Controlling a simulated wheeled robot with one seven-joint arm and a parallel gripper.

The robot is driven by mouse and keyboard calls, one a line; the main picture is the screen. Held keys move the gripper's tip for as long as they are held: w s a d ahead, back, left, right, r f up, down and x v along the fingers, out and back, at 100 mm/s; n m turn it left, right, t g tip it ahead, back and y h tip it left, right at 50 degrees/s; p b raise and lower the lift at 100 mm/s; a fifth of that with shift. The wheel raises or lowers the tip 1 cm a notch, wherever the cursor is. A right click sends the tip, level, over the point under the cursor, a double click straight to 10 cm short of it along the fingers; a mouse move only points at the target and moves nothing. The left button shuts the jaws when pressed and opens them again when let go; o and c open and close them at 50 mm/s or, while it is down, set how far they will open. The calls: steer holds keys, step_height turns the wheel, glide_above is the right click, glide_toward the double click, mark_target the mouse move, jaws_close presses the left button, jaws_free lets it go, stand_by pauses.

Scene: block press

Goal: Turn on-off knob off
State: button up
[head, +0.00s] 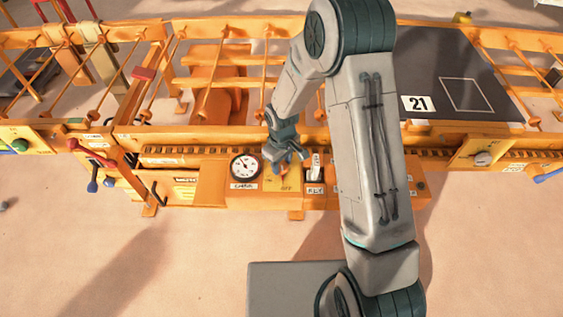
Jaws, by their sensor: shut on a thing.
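My gripper (281,164) reaches down to the front of the orange machine, at a yellow plate (289,183) with an "OFF" mark near its lower edge. The gripper is shut on the on-off knob on this plate. The fingers hide nearly all of the knob, so I cannot tell which way it points.
A round white dial (246,167) sits just left of the plate. A white lever (315,166) stands just right of it. A red and blue handle (92,160) sticks out further left. A grey-knobbed panel (482,155) is at the right.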

mark_target(283, 166)
steer(key=o, duration=1)
step_height(283, 166, up, 14)
steer(key=shift+f, duration=0.1)
stand_by(0.4)
steer(key=s+d+r+m+t+p, duration=0.1)
steer(key=s+d+r+m, duration=0.2)
steer(key=s+r, duration=0.3)
steer(key=s+d+r+m+t+p, duration=0.1)
steer(key=s+d+r+m, duration=0.2)
steer(key=s+d+r, duration=0.2)
steer(key=s+d+r+m+p, duration=0.1)
steer(key=s+d+r+m, duration=0.2)
steer(key=s+d+r, duration=0.2)
steer(key=shift+s+d+r+t+p, duration=0.2)
steer(key=shift+s+r, duration=0.25)
steer(key=shift+s, duration=0.3)
steer(key=shift+s+d+r+t+p, duration=0.1)
steer(key=shift+s+r+t+p, duration=0.1)
steer(key=shift+s+r, duration=0.4)
